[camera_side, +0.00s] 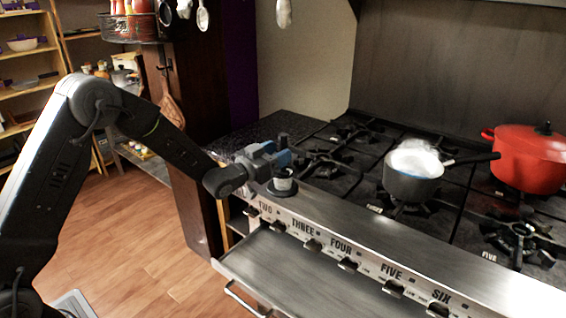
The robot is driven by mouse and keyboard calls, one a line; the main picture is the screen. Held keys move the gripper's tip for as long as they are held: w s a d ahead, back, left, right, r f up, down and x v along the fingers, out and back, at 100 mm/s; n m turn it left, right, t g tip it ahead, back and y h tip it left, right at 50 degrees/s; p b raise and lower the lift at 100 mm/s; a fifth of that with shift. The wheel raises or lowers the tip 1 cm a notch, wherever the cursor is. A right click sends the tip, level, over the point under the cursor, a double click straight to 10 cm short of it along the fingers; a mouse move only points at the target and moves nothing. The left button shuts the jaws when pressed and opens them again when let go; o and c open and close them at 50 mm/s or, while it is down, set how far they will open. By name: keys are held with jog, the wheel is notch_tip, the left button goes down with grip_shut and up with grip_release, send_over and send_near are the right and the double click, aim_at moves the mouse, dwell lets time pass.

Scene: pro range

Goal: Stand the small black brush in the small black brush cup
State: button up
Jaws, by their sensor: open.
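My gripper (283,158) is at the near left corner of the range, dark with blue-grey parts, and reads as open. Just below its fingers a small dark cup with a pale band (283,184) stands upright on a dark round base on the steel front ledge. I take it for the brush cup. The fingers overlap the space just above the cup in this view, and I cannot tell whether they touch it. I cannot make out the small black brush; it may be hidden by the gripper or blend into the dark parts around it.
A steaming grey pot (414,172) with a long handle stands on a burner to the right. A red lidded pot (528,160) is at the back right. Black grates cover the range top. The steel front ledge (400,232) is clear right of the cup, above a pulled-out tray (310,280).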

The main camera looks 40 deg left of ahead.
jog(key=s+r+g+y, duration=0.1)
jog(key=s+g, duration=0.3)
jog(key=s, duration=0.9)
jog(key=s+d+r+n+g+y, duration=0.1)
jog(key=s+r+g, duration=0.3)
jog(key=s, duration=0.9)
jog(key=s+r+n+g+y, duration=0.1)
jog(key=s+g, duration=0.4)
jog(key=s, duration=0.8)
jog(key=shift+d+r, duration=0.35)
jog(key=shift+r, duration=0.5)
